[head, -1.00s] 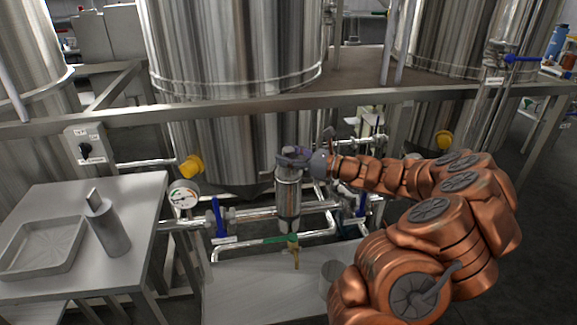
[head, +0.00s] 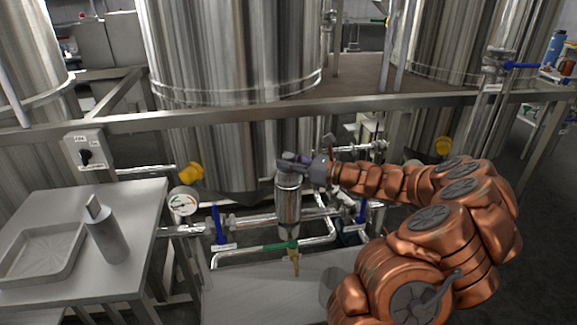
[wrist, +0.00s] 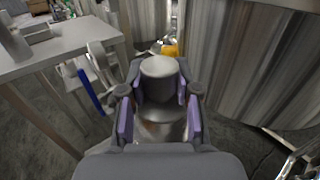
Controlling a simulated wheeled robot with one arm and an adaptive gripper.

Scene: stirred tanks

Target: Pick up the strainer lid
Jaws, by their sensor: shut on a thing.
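The strainer (head: 288,205) is an upright steel cylinder among the pipes, in the middle of the head view. The grey round strainer lid (wrist: 160,72) shows in the wrist view between my fingers, with the shiny strainer body (wrist: 162,130) below it. My gripper (head: 292,162) is at the top of the strainer, reaching in from the right. In the wrist view its purple-padded fingers (wrist: 160,98) are shut on the lid, one on each side. The fingers hide most of the lid in the head view, and I cannot tell whether a gap separates lid and body.
A steel table (head: 130,198) at left holds a shallow tray (head: 75,262) and a grey cylinder (head: 110,235). A gauge (head: 183,202), a blue valve handle (head: 217,225) and pipes stand close around the strainer. A frame beam (head: 230,122) and large tank (head: 235,50) are behind.

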